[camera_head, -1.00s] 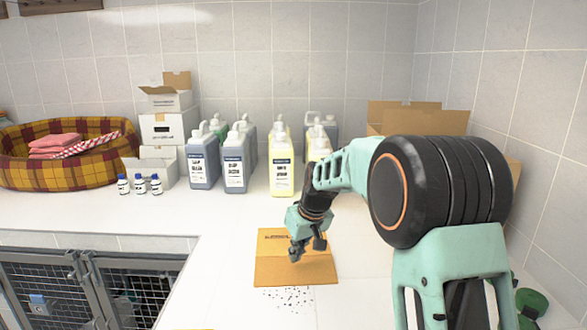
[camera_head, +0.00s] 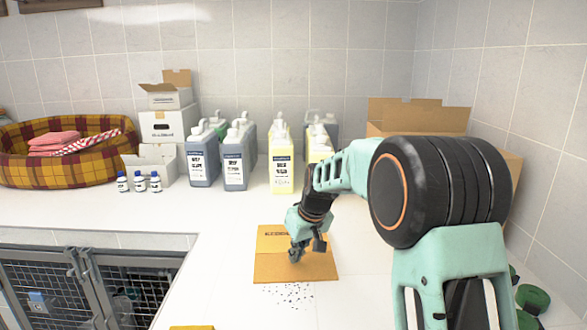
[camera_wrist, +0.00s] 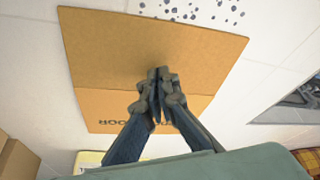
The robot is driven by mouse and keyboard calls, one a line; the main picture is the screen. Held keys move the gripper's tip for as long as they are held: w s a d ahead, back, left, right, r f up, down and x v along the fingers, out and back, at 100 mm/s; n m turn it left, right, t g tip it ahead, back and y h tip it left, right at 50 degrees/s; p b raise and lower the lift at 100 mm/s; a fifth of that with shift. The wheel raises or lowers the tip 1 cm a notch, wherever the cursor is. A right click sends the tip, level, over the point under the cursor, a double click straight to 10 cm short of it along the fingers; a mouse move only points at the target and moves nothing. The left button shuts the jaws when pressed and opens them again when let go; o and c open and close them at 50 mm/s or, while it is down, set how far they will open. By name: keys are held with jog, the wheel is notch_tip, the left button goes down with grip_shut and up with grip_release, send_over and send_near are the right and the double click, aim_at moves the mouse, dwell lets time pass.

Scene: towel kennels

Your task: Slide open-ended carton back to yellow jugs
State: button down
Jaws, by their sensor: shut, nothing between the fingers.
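The carton (camera_head: 295,270) is orange-brown cardboard with dark lettering, lying on the white counter. In the wrist view its brown panel (camera_wrist: 110,45) and a lighter orange panel (camera_wrist: 95,108) fill the middle. My gripper (camera_head: 297,255) is over the carton, fingers shut and empty. In the wrist view the fingertips (camera_wrist: 158,75) are over the brown panel; I cannot tell whether they touch it. Yellow jugs (camera_head: 281,172) stand behind the carton with bare counter between. Another yellow jug (camera_head: 317,148) is partly hidden by my arm.
Grey jugs (camera_head: 202,160) stand left of the yellow ones. Small bottles (camera_head: 139,182), white boxes (camera_head: 168,123) and a plaid basket (camera_head: 60,170) are further left. A large open brown box (camera_head: 415,116) stands back right. Dark specks (camera_head: 290,294) lie before the carton. Wire cage doors (camera_head: 60,285) are lower left.

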jog(key=shift+f+b, duration=0.35)
jog(key=shift+f, duration=0.25)
jog(key=shift+w+r, duration=0.1)
jog(key=shift+w+r+p, duration=0.1)
jog(key=shift+w+p, duration=0.15)
jog(key=shift+p, duration=0.1)
jog(key=shift+w+p, duration=1.4)
jog(key=shift+w, duration=1.2)
jog(key=shift+w+d+r+p, duration=0.1)
jog(key=shift+w+p, duration=2.1)
jog(key=shift+w, duration=0.55)
jog(key=shift+w+p, duration=1.35)
jog(key=shift+w, duration=0.4)
